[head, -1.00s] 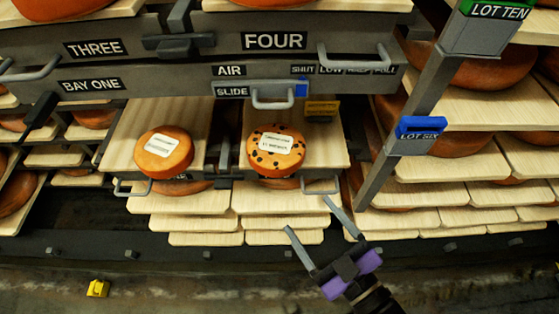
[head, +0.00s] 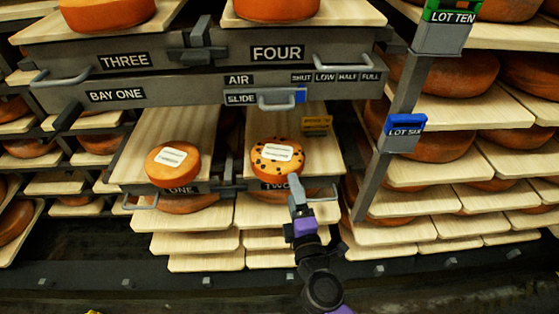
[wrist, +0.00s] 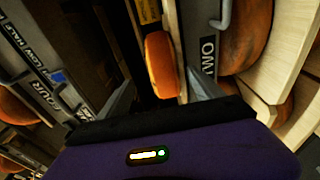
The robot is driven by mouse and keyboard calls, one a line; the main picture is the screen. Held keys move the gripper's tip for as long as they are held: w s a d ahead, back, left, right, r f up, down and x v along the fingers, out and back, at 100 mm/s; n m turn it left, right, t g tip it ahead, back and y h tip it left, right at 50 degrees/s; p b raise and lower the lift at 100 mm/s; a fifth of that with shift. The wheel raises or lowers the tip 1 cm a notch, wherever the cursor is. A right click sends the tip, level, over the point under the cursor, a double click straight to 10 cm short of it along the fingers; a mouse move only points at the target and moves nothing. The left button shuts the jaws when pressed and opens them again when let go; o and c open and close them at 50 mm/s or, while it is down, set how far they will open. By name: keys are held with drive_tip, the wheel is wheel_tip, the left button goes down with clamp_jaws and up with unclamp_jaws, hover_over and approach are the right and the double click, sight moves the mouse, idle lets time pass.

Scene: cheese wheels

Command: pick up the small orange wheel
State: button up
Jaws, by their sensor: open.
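A small plain orange wheel (head: 172,165) with a white label lies on the left pull-out board (head: 190,125), marked ONE. A similar small orange wheel with dark spots (head: 277,157) and a white label lies on the right board (head: 300,124), marked TWO. My gripper (head: 297,187) is just in front of the board TWO edge, below and right of the spotted wheel, apart from it. In the wrist view, my open gripper (wrist: 160,98) has its fingers either side of an orange wheel's edge (wrist: 162,64) beside the TWO sign; nothing is held.
A grey frame (head: 200,95) with shelves THREE and FOUR overhangs both boards. A handle (head: 316,192) sticks out at the front of board TWO. A grey post (head: 385,150) with a blue LOT SIX tag (head: 405,125) stands to the right. Boards with large wheels fill the sides.

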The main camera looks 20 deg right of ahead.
sight(285, 178)
drive_tip(key=w, duration=0.6)
drive_tip(key=shift+w+d+f, duration=0.2)
drive_tip(key=shift+w+f, duration=0.05)
drive_tip(key=shift+f, duration=0.05)
drive_tip(key=shift+c, duration=0.3)
clamp_jaws()
drive_tip(key=shift+r, duration=0.2)
